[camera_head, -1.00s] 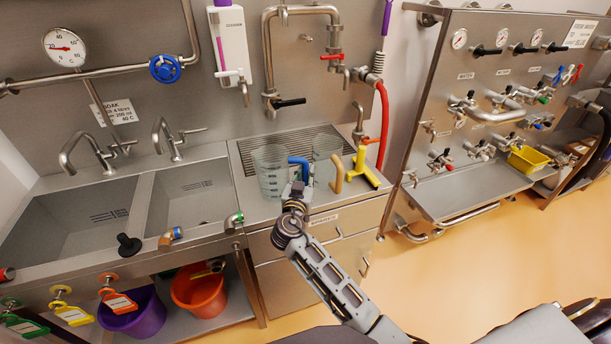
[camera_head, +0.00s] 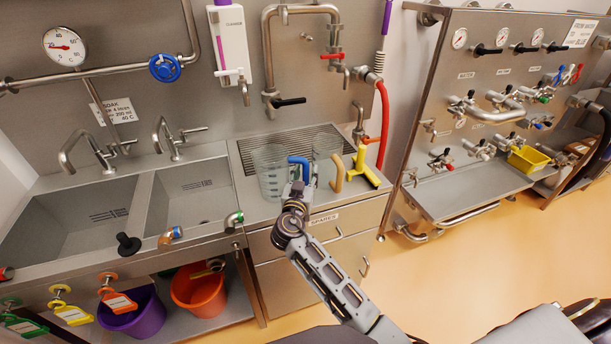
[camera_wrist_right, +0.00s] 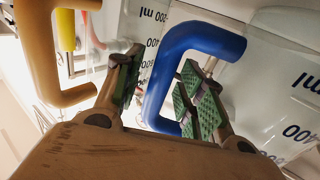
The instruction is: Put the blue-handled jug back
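The blue-handled jug (camera_head: 270,175), clear with dark markings, stands upright on the steel counter beside the drain grid. Its blue handle (camera_head: 300,163) points right. My right gripper (camera_head: 297,188) is at this handle, reaching up from the front. In the wrist view the blue handle (camera_wrist_right: 160,75) lies between the two fingers of my right gripper (camera_wrist_right: 165,90). One finger is inside the handle loop and the other outside it. The fingers are spread, and green pad faces show, so I see no firm grip. My left gripper is not in view.
A second clear jug (camera_head: 325,148) with a tan handle (camera_head: 338,172) stands close on the right, its handle also near my gripper in the wrist view (camera_wrist_right: 45,60). A yellow-handled item (camera_head: 365,168) and a red hose (camera_head: 384,120) are further right. Sink basins (camera_head: 195,195) lie left.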

